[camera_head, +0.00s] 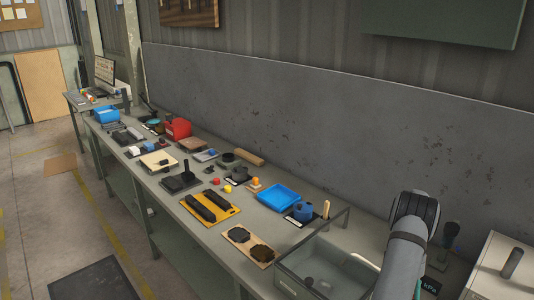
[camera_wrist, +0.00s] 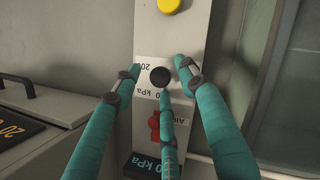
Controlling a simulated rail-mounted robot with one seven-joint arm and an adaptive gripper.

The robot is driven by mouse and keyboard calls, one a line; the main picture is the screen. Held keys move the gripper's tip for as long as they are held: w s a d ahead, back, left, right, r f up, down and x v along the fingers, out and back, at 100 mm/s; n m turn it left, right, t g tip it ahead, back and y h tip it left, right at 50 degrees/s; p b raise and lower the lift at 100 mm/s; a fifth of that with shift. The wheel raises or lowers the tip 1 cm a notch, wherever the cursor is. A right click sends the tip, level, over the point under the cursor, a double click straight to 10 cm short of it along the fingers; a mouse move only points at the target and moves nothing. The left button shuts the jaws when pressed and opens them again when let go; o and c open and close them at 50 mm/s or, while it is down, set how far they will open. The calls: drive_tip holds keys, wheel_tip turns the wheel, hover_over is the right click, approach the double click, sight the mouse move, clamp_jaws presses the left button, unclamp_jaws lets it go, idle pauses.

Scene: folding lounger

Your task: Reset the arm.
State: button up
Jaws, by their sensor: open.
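My gripper (camera_wrist: 160,80) shows in the wrist view with its teal fingers spread. The fingertips stand around a round black knob (camera_wrist: 160,76) on a pale upright panel (camera_wrist: 146,40). I cannot tell whether any finger touches the knob. In the head view my grey arm reaches down at the lower right, and the gripper's fingertips are hidden there.
A yellow button (camera_wrist: 169,5) sits above the knob, and a red part (camera_wrist: 154,132) below it. A grey box with a handle (camera_wrist: 40,110) stands at left. In the head view, a clear-walled case (camera_head: 325,268) and a blue tray (camera_head: 279,197) share the crowded bench.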

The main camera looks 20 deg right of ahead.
idle(0.3)
drive_tip(key=v, duration=1.2)
drive_tip(key=x, duration=1.1)
drive_tip(key=shift+s+a+f, duration=0.15)
drive_tip(key=shift+f, duration=0.15)
drive_tip(key=shift+a+f+n+h, duration=0.1)
drive_tip(key=shift+n+h, duration=0.2)
drive_tip(key=shift+n, duration=0.5)
drive_tip(key=shift+n+g+h, duration=0.3)
drive_tip(key=shift+n+h, duration=0.1)
drive_tip(key=shift+n, duration=0.5)
drive_tip(key=n, duration=0.1)
drive_tip(key=n+h, duration=0.1)
drive_tip(key=n, duration=0.1)
drive_tip(key=shift+a, duration=0.25)
drive_tip(key=n+h+b, duration=0.1)
drive_tip(key=n, duration=0.2)
drive_tip(key=shift+f, duration=0.15)
drive_tip(key=n+t+h+b, duration=0.1)
drive_tip(key=n, duration=0.1)
drive_tip(key=shift+a+n+b, duration=0.15)
drive_tip(key=shift+n+b, duration=0.25)
drive_tip(key=v, duration=1)
drive_tip(key=shift+r, duration=0.25)
